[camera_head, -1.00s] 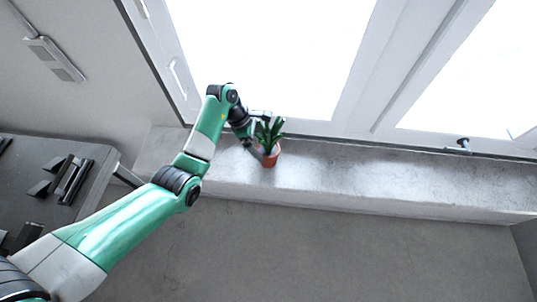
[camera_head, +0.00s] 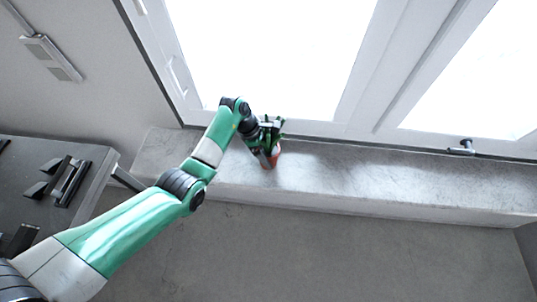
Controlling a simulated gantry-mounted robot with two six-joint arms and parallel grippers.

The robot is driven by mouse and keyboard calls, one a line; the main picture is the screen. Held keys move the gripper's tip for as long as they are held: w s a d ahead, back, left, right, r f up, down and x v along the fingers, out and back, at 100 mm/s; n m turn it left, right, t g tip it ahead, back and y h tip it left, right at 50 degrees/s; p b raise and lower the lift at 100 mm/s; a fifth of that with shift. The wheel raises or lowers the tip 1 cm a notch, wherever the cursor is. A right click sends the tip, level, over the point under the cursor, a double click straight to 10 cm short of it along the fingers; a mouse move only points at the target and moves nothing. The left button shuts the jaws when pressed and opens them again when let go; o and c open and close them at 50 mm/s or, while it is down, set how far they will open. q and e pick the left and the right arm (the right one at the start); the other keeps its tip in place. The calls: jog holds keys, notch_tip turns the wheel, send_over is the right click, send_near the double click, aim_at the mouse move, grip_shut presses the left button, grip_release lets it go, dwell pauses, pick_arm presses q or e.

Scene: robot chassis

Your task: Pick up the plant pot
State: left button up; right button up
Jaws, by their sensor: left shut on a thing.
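The plant pot (camera_head: 275,160) is small and orange-red, with green leaves on top. It stands on the grey stone window sill, near the sill's left end, and looks upright. My left gripper (camera_head: 268,154) reaches in from the left and is shut on the pot. The gripper covers the left side of the pot and part of the leaves. Whether the pot's base touches the sill is hard to tell. My right gripper does not show.
A dark grey table (camera_head: 90,160) with black slotted parts stands at the left.

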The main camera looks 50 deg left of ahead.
aim_at(270, 150)
pick_arm(q)
jog(key=c, duration=0.4)
jog(key=shift+c, duration=0.2)
jog(key=shift+r, duration=0.1)
jog(key=shift+r+p, duration=0.3)
jog(key=shift+r, duration=0.35)
notch_tip(270, 150, up, 3)
jog(key=shift+s+f+p, duration=0.15)
jog(key=shift+f+p, duration=0.05)
jog(key=shift+p, duration=0.3)
jog(key=s+d+r+p, duration=0.2)
jog(key=s+r+p, duration=0.2)
jog(key=s+p, duration=0.2)
jog(key=s+d+r+p, duration=0.2)
jog(key=s+r+p, duration=0.3)
jog(key=s, duration=0.2)
jog(key=shift+d+p, duration=0.25)
jog(key=shift+p, duration=0.1)
